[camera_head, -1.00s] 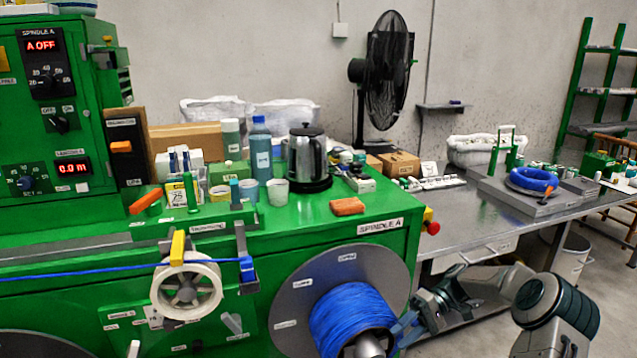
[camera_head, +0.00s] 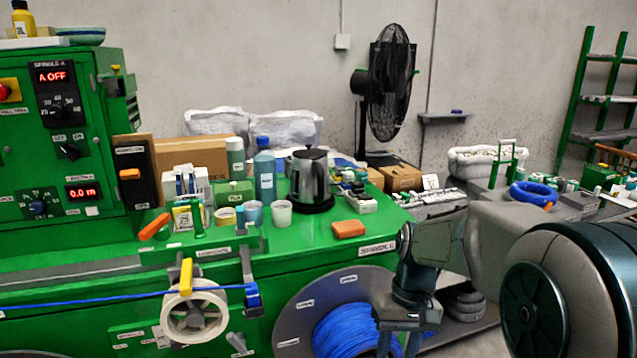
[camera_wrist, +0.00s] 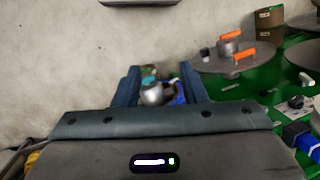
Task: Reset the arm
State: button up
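My arm reaches in from the right of the head view, its large dark joint close to the camera. My gripper (camera_head: 400,345) hangs low at the end of it, in front of the right edge of the blue cable spool (camera_head: 345,330); its tips are hard to make out there. In the wrist view my gripper (camera_wrist: 160,85) shows two dark fingers standing apart. A rounded silver part and some blue show in the gap between them, blurred; nothing is visibly clamped.
The green machine (camera_head: 300,245) fills the left and middle. A kettle (camera_head: 311,180), bottles, cups and an orange block (camera_head: 348,229) stand on its top. A blue cable (camera_head: 110,299) runs past a white pulley (camera_head: 194,316). A blue coil (camera_head: 533,194) lies on the right bench.

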jog(key=s+r+m+t+h+p, duration=0.1)
jog(key=s+r+t+p, duration=0.2)
jog(key=s, duration=0.8)
jog(key=shift+d+r+t, duration=0.35)
jog(key=shift+r+t, duration=0.65)
jog(key=shift+r, duration=0.65)
